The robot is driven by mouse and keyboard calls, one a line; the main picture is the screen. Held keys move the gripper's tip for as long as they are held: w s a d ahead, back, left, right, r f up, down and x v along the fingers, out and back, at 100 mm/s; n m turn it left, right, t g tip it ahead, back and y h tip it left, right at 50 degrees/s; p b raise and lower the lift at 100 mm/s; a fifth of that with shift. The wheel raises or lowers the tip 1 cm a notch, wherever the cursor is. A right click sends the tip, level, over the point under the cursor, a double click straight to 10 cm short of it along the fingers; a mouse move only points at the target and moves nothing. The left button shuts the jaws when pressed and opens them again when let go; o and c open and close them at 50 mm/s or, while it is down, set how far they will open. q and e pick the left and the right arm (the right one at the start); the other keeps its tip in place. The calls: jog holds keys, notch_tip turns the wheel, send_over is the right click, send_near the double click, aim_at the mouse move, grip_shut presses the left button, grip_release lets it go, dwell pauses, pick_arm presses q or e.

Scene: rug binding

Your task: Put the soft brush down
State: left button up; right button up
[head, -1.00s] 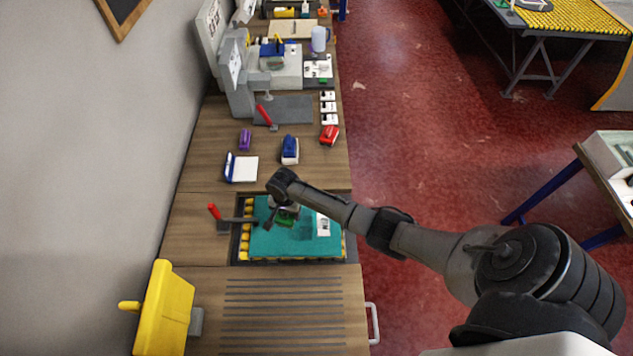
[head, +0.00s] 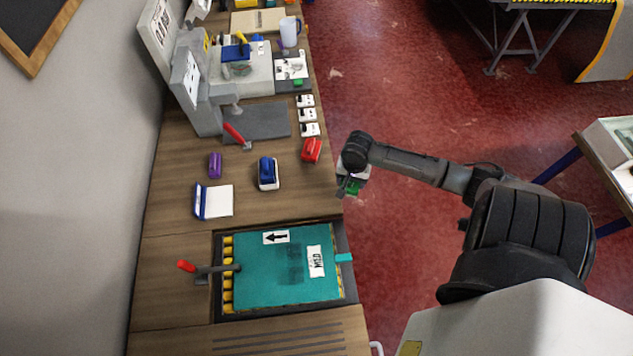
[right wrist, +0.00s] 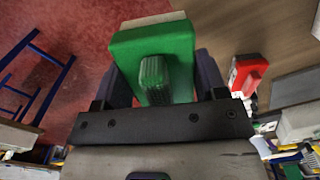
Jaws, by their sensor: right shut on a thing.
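My right gripper (head: 352,184) is shut on a green brush (right wrist: 155,62), which I take to be the soft brush. In the right wrist view the brush has a green block with a ridged grip and a pale edge at its far side. In the head view the green brush (head: 353,188) is partly hidden under the wrist, at the bench's right edge. I cannot tell its height. A red brush (head: 312,150) and a blue brush (head: 267,172) lie on the wooden bench to its left. My left gripper is not in view.
The teal rug (head: 260,285) lies in a dark frame with yellow clamps, a red-handled lever at its left. A purple block (head: 215,165), a white-and-blue pad (head: 214,202) and a grey press (head: 195,85) are on the bench. Bare wood lies between the pad and blue brush.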

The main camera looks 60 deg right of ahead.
jog(key=w+f, duration=0.2)
jog(key=w, duration=0.1)
jog(key=w+a+f, duration=0.1)
jog(key=w+f, duration=0.1)
jog(key=w, duration=0.1)
jog(key=w+f+b, duration=0.1)
jog(key=w+f, duration=0.1)
jog(key=w, duration=0.2)
jog(key=shift+a, duration=0.35)
jog(key=shift+w+a+f, duration=0.1)
jog(key=shift+w+f, duration=0.3)
jog(key=shift+w, duration=0.15)
notch_tip(320, 180, down, 3)
jog(key=shift+r, duration=0.1)
jog(key=shift+f, duration=0.55)
jog(key=o, duration=1.1)
jog(key=shift+f, duration=0.15)
jog(key=shift+o, duration=0.2)
